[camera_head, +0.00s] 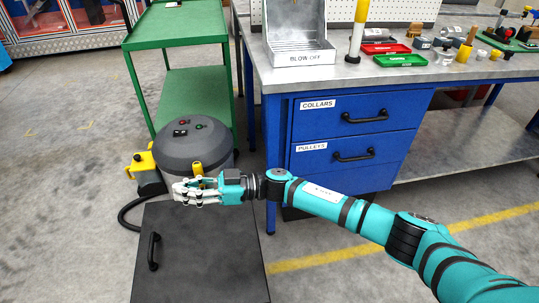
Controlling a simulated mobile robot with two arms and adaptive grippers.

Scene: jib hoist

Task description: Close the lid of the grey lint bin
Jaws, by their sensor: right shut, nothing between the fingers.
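A dark grey flat panel (212,258) with a black bar handle (154,252) near its left edge shows at the bottom left. It looks like the lid of the lint bin, but the bin's body is hidden or out of frame, and I cannot tell how far the lid is open. My right gripper (182,192) is shut and empty. It appears just above the panel's far edge, pointing left; I cannot tell whether it touches it. My left gripper is not in view.
A round grey machine (182,151) with a yellow fitting and black hose stands right behind the gripper. A green cart (175,42) is behind it. A blue workbench (350,118) with drawers stands to the right. Grey floor is clear at left.

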